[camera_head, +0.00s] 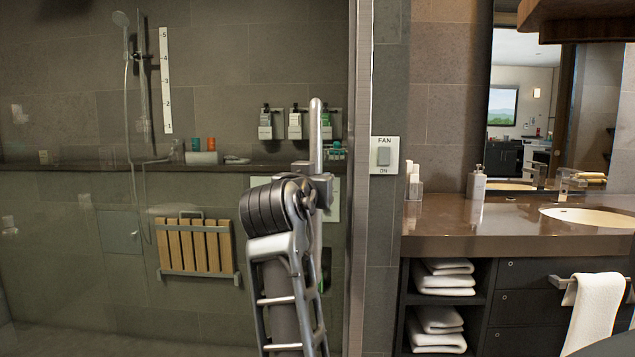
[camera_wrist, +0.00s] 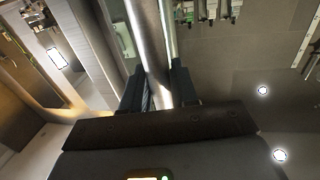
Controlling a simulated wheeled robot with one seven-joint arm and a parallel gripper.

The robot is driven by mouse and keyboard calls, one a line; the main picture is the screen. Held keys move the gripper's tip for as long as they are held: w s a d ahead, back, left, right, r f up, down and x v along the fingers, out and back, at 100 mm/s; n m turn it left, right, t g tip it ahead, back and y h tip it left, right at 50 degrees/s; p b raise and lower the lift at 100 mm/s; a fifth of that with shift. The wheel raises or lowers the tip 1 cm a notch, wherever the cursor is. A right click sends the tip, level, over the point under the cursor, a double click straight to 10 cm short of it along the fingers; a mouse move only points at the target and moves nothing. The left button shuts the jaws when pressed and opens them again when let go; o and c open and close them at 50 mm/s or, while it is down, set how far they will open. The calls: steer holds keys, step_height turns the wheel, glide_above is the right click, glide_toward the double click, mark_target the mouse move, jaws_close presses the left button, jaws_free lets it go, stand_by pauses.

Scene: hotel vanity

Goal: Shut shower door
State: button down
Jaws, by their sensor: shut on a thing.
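The glass shower door (camera_head: 80,240) spans the left part of the head view, with the tiled shower showing through it. Its vertical metal bar handle (camera_head: 316,135) stands near the right end of the glass. My gripper (camera_head: 318,180) is at this handle, with my arm reaching up from below in front of it. In the wrist view the handle (camera_wrist: 148,45) runs between the two dark fingers of my gripper (camera_wrist: 160,88), which are shut on it. The lower part of the handle is partly hidden behind my arm in the head view.
A metal frame post (camera_head: 361,120) and a wall with a fan switch (camera_head: 384,155) stand right of the handle. The vanity counter (camera_head: 470,222) is farther right, with a towel (camera_head: 594,310) hanging in front. A folded wooden seat (camera_head: 194,247) is inside the shower.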

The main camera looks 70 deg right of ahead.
steer(key=shift+s+d, duration=0.15)
steer(key=shift+s, duration=0.1)
steer(key=c, duration=1)
jaws_free()
steer(key=a, duration=0.5)
steer(key=s+a, duration=0.1)
steer(key=a, duration=0.1)
steer(key=shift+s+a+b, duration=0.1)
steer(key=shift+a+b, duration=0.25)
steer(key=shift+a, duration=0.05)
